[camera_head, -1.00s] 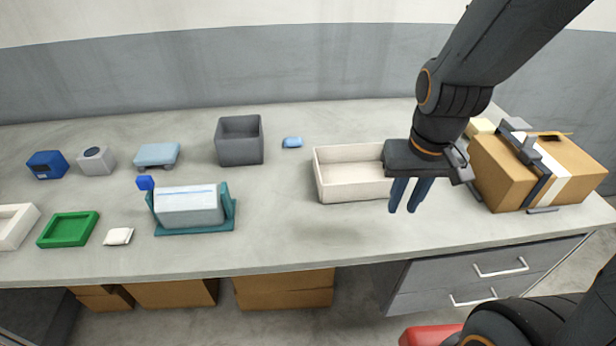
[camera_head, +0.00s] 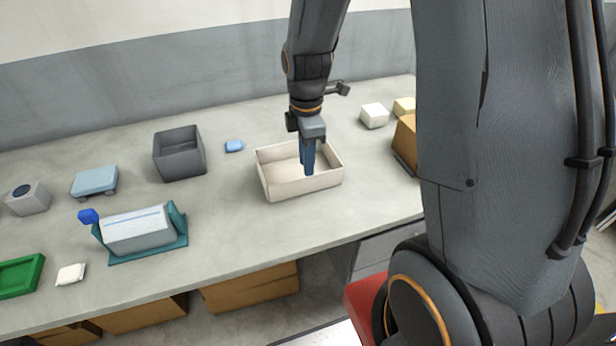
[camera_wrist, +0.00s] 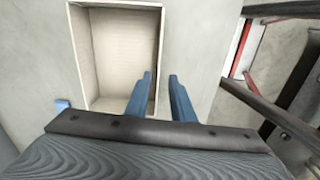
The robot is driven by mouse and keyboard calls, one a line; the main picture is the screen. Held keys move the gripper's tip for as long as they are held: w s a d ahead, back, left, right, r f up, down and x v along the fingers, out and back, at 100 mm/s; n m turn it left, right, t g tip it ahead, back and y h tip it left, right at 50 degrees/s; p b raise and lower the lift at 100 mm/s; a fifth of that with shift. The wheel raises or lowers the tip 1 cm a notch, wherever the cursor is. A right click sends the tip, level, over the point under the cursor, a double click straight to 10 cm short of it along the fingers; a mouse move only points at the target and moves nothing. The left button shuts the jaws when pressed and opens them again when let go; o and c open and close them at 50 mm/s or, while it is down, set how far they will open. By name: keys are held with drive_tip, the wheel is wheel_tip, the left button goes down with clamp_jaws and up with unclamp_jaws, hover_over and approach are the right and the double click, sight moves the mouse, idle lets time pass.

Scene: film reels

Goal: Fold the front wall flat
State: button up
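The cream open box (camera_head: 268,184) stands on the counter, and its front wall (camera_head: 305,186) is upright. My gripper (camera_head: 308,172) points down over the box near that wall, its blue fingers overlapping the box's inside in the head view. In the wrist view the box (camera_wrist: 115,8) lies below, and the front wall (camera_wrist: 160,50) runs along its right side. There the open fingertips (camera_wrist: 160,76) appear on either side of the wall's line, with nothing held. I cannot tell their height relative to the rim.
A dark grey bin (camera_head: 180,165) and a small blue block (camera_head: 234,146) stand left of the box. A teal cradle (camera_head: 150,250) holds a grey-white block at front left. White (camera_head: 374,115) and cardboard (camera_head: 404,140) boxes are at right. Counter in front of the box is clear.

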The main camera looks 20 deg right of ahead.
sight(308, 193)
drive_tip(key=shift+w+f+n, duration=0.1)
drive_tip(key=shift+f+n, duration=0.2)
drive_tip(key=shift+n, duration=0.1)
drive_tip(key=shift+f+p, duration=1.15)
drive_tip(key=shift+f, duration=2.55)
clamp_jaws()
drive_tip(key=shift+d, duration=0.2)
drive_tip(key=shift+a, duration=0.15)
